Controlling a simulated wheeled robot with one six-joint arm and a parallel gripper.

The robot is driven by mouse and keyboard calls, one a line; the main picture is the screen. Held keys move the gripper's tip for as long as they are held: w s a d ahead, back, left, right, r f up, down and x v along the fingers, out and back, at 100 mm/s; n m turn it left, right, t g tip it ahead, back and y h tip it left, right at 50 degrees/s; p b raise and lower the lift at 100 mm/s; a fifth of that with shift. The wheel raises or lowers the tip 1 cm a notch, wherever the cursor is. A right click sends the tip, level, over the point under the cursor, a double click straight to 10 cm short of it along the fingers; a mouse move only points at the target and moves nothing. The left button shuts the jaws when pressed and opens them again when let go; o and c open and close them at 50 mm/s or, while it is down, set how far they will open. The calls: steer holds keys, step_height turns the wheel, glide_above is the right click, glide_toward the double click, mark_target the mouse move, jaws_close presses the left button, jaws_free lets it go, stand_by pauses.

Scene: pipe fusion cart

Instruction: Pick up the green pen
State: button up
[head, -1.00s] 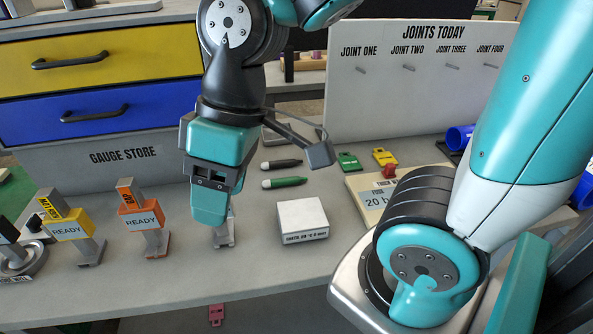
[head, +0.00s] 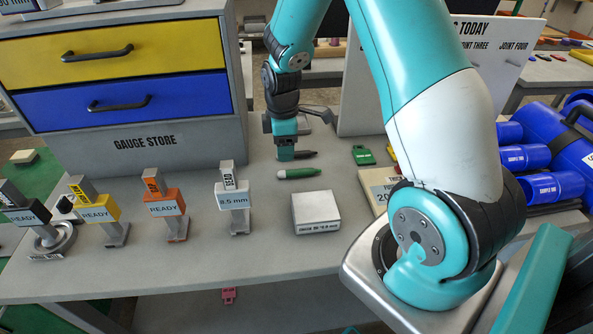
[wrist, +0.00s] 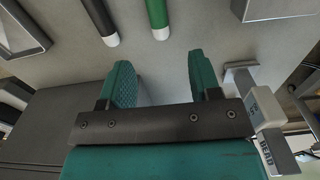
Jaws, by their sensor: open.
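The green pen (head: 304,173) lies on the grey bench top with its white end to the left. A dark pen (head: 304,154) lies behind it, partly hidden by my gripper. My gripper (head: 286,157) is open and empty, above the bench by the left ends of the pens. In the wrist view the green pen (wrist: 157,14) comes in from the top edge, its white end just beyond the gap between my fingers (wrist: 160,64). The dark pen (wrist: 100,18) lies to its left, in line with the left finger. Neither pen is between the fingers.
A white square block (head: 316,212) sits in front of the pens. The 8.5 mm gauge (head: 233,196) stands to their left, with an orange gauge (head: 166,207) and others further left. A green tag (head: 363,155) lies to the right. The drawer unit (head: 125,100) rises at the back left.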

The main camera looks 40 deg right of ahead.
mark_target(285, 171)
step_height(285, 171, down, 8)
steer(key=shift+f+p, duration=0.15)
steer(key=shift+p, duration=0.8)
jaws_close()
